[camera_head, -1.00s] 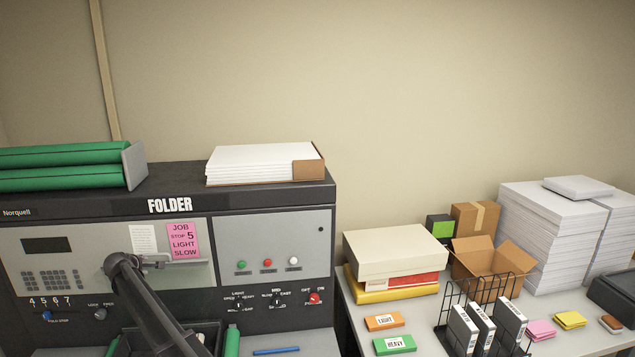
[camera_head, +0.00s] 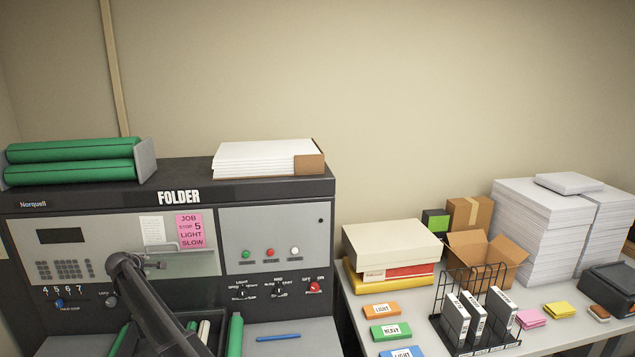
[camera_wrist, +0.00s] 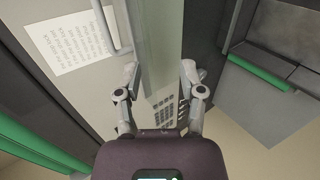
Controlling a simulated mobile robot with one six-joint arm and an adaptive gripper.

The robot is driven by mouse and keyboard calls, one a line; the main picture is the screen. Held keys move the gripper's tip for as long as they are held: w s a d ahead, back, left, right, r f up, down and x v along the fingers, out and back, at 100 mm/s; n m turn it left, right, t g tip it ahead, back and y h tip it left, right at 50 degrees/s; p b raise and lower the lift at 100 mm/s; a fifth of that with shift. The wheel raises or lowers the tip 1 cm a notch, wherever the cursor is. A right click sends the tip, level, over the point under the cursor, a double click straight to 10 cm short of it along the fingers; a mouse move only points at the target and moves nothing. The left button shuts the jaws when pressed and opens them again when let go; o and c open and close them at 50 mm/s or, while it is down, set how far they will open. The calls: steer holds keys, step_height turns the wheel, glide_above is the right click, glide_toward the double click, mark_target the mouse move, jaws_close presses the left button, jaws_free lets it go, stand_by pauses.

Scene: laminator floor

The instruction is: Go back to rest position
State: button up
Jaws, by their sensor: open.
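My gripper (camera_wrist: 160,72) shows in the wrist view with its two fingers spread apart and nothing between them. In the head view my arm rises at the lower left in front of the folder machine (camera_head: 275,230); its gripper end cannot be made out there. Behind the fingers, the wrist view shows the machine's grey panel with a keypad (camera_wrist: 165,111) and a white printed sheet (camera_wrist: 72,40). I cannot tell whether the fingers touch the panel.
Green rolls (camera_head: 70,172) and a paper stack (camera_head: 262,158) lie on top of the machine. The table at right holds boxes (camera_head: 390,243), an open carton (camera_head: 485,262), a wire rack (camera_head: 470,310), cards and tall paper stacks (camera_head: 540,235). A blue pen-like item (camera_head: 278,338) lies on the machine's ledge.

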steer(key=s+d+f+m+g+h+b, duration=0.15)
steer(key=d+f+m+b, duration=0.35)
steer(key=d, duration=1)
steer(key=s+d+f+m+g+h+b, duration=0.1)
steer(key=s+d+f+m+g+b, duration=0.15)
steer(key=d+f, duration=0.9)
steer(key=s+d+f+m+g+h+b, duration=0.1)
steer(key=s+d+m+b, duration=0.3)
steer(key=d, duration=1.6)
steer(key=s+d+f+m+g+b, duration=0.2)
steer(key=s+d+f+b, duration=0.2)
steer(key=s+d, duration=0.5)
steer(key=s+d+f+m+g+y+b, duration=0.1)
steer(key=s+d+f+b, duration=0.4)
steer(key=s+d, duration=0.5)
steer(key=s+d+f+m+g+y+b, duration=0.1)
steer(key=s+d+f+m+b, duration=0.3)
steer(key=s+d, duration=0.5)
step_height(320, 180, down, 3)
steer(key=shift+s+d+r+m+g, duration=0.2)
steer(key=shift+d+m+g, duration=0.45)
steer(key=shift+g, duration=0.25)
